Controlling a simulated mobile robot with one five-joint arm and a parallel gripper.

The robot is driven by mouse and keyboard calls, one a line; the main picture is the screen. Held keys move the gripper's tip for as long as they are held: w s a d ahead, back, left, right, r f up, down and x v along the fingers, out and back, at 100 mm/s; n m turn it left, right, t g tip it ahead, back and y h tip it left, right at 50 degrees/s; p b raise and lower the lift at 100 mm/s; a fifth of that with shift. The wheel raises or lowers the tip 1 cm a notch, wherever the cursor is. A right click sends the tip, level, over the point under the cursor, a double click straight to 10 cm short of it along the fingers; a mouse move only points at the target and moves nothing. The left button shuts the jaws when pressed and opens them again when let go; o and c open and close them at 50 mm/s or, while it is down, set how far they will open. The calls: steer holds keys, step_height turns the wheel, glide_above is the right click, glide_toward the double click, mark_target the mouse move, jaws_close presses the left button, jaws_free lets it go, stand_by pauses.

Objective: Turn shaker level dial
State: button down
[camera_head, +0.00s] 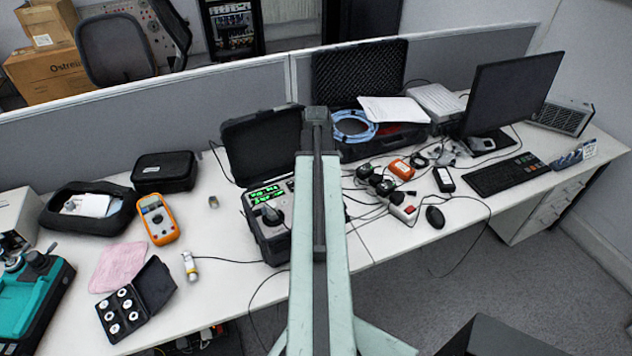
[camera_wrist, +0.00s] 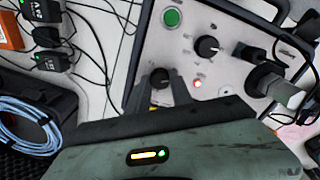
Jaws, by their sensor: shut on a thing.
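The calibrator (camera_head: 267,228) is an open black case with a light panel and green display (camera_head: 266,193), partly hidden by my arm in the head view. In the wrist view its panel (camera_wrist: 226,22) carries a green button (camera_wrist: 171,17), a lit red lamp (camera_wrist: 197,84) and a black knob (camera_wrist: 207,47). Another black dial (camera_wrist: 160,77) sits lower left of that knob. My gripper (camera_wrist: 160,88) is shut on this dial, with one finger on each side. Labels are too small to read. The head view hides my gripper.
Dark connectors (camera_wrist: 252,55) stand up from the panel, right of the knob. Black cables run left of the case in the wrist view. An orange multimeter (camera_head: 158,218), a pink cloth (camera_head: 119,266) and a small sensor (camera_head: 190,265) lie left of the case in the head view.

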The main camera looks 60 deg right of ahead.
steer(key=shift+w+n, duration=0.1)
steer(key=shift+n, duration=1.4)
steer(key=c, duration=1.1)
jaws_free()
steer(key=shift+c, duration=0.2)
step_height(320, 180, up, 8)
steer(key=p, duration=0.8)
steer(key=shift+f, duration=0.1)
